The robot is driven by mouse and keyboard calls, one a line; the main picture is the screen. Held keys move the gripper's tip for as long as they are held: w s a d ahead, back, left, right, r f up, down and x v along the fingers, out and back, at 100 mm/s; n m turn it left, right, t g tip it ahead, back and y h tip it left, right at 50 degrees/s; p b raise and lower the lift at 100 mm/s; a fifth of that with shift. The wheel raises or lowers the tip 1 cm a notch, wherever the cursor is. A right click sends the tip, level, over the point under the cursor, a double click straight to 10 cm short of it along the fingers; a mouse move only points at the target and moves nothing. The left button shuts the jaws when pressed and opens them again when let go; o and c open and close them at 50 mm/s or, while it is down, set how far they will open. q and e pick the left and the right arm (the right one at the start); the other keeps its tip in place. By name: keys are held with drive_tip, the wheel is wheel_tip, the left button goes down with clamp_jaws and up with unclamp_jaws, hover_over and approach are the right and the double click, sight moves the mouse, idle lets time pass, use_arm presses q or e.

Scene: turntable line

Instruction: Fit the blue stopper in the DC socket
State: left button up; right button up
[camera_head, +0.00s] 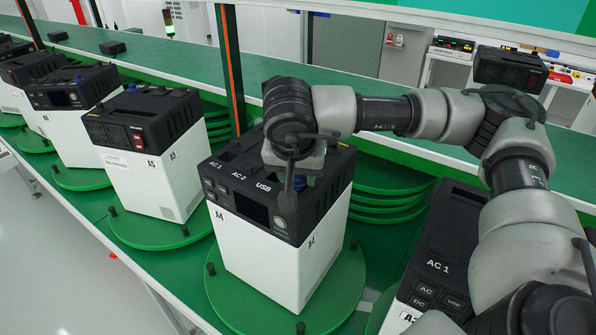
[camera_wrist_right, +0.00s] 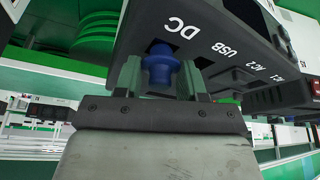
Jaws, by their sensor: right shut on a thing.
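My right gripper (camera_head: 292,182) points down over the black top of the white power unit marked A4 (camera_head: 266,258). In the right wrist view its two fingers (camera_wrist_right: 159,82) are shut on the blue stopper (camera_wrist_right: 160,64), one on each side. The stopper is at the black top panel (camera_wrist_right: 215,45), directly by the printed "DC" label. My left gripper is not in view.
The A4 unit stands on a round green turntable (camera_head: 226,305). Another unit, A5 (camera_head: 150,175), stands to its left, with several more beyond. A unit marked AC 1 (camera_head: 440,245) is at the right, under my right arm. An orange-striped post (camera_head: 232,75) rises behind.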

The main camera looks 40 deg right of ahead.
drive_tip(key=shift+f+b, duration=0.4)
drive_tip(key=shift+f, duration=0.05)
drive_tip(key=o, duration=1)
drive_tip(key=shift+s, duration=0.15)
drive_tip(key=shift+a+r, duration=0.15)
drive_tip(key=shift+r, duration=0.3)
drive_tip(key=b+v, duration=0.2)
drive_tip(key=v, duration=0.8)
drive_tip(key=shift+s, duration=0.1)
